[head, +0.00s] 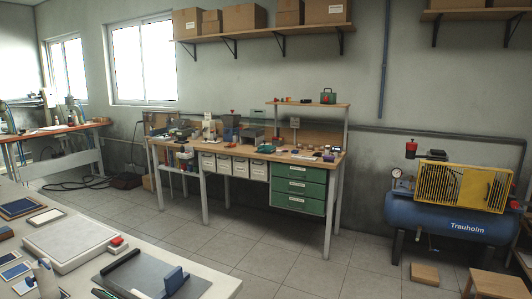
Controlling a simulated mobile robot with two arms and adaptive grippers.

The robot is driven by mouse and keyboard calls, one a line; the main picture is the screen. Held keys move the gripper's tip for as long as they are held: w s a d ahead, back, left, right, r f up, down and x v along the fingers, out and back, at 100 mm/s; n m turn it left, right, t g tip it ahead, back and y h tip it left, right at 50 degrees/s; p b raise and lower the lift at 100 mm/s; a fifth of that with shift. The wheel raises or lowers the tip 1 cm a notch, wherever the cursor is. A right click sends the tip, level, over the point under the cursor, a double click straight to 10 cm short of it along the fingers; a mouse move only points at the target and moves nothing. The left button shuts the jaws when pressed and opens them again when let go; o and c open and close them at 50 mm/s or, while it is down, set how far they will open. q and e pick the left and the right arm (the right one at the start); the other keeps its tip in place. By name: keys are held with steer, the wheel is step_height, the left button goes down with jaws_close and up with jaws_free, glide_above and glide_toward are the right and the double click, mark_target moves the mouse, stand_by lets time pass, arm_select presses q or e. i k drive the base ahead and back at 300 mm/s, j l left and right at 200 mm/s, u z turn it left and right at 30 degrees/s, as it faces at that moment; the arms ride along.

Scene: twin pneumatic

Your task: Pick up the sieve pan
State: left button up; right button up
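I cannot make out a sieve pan for certain in the head view. The far workbench (326,166) against the wall holds many small items, including a grey box-shaped device (252,136) and a teal object (266,149), too small to identify. Neither of my grippers is in view.
A near table (222,283) at lower left holds a pale flat slab (70,243), a dark plate (135,271) and small frames. A blue compressor (450,222) stands at right beside a wooden stool (497,281) and a small block (424,274). Tiled floor (270,245) between is clear.

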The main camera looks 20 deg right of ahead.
mark_target(264, 150)
steer(key=i+l+z, duration=0.45)
steer(key=l, duration=0.2)
steer(key=i+l+z, duration=0.75)
steer(key=i+z, duration=0.15)
steer(key=i, duration=0.25)
steer(key=i+j+u, duration=0.1)
steer(key=i+u, duration=0.2)
steer(key=i, duration=0.25)
steer(key=i+u, duration=0.3)
steer(key=i, duration=0.3)
steer(key=i+l+u, duration=0.3)
steer(key=i, duration=0.25)
steer(key=j, duration=0.1)
